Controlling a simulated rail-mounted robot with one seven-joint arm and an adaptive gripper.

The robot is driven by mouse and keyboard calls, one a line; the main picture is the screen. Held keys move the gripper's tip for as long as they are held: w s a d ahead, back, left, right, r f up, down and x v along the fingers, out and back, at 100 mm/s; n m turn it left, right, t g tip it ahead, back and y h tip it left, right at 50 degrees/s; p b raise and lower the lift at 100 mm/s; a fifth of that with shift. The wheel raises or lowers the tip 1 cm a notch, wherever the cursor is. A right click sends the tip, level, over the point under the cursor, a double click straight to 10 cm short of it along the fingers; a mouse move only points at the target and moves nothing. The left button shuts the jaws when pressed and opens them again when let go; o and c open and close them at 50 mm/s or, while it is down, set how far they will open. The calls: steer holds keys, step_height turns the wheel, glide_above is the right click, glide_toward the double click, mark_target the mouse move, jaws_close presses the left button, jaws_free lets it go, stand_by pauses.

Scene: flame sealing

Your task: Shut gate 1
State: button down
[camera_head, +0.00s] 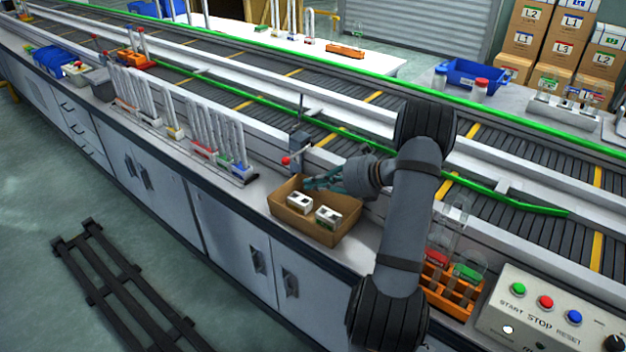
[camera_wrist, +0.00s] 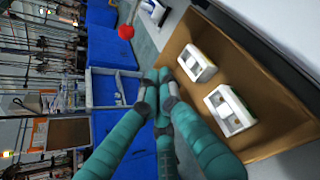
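A grey post (camera_head: 299,142) with a lever ending in a red ball knob (camera_head: 286,160) stands at the conveyor's near edge, left of my gripper. The red knob also shows at the top of the wrist view (camera_wrist: 126,31). No gate number is readable, so I cannot tell if this is gate 1, or whether it stands open or shut. My gripper (camera_head: 312,183) is just right of and below the knob, apart from it, above a cardboard box (camera_head: 335,236). In the wrist view its teal fingertips (camera_wrist: 160,76) meet with nothing visible between them.
The box holds two white blocks (camera_head: 299,201) (camera_head: 328,216). Racks of white tubes (camera_head: 215,145) stand to the left on the bench. An orange rack (camera_head: 445,290) and a button panel (camera_head: 545,310) are at the right. Green rails (camera_head: 270,105) run along the conveyor.

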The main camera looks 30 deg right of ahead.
steer(key=x, duration=0.7)
steer(key=shift+w+a+f, duration=0.1)
steer(key=shift+a+f, duration=0.05)
steer(key=r, duration=0.1)
steer(key=w+r+p, duration=0.1)
steer(key=d+r+p, duration=0.1)
steer(key=shift+w+r, duration=0.2)
steer(key=shift+r, duration=0.1)
steer(key=shift+r+p, duration=0.4)
steer(key=shift+p, duration=0.2)
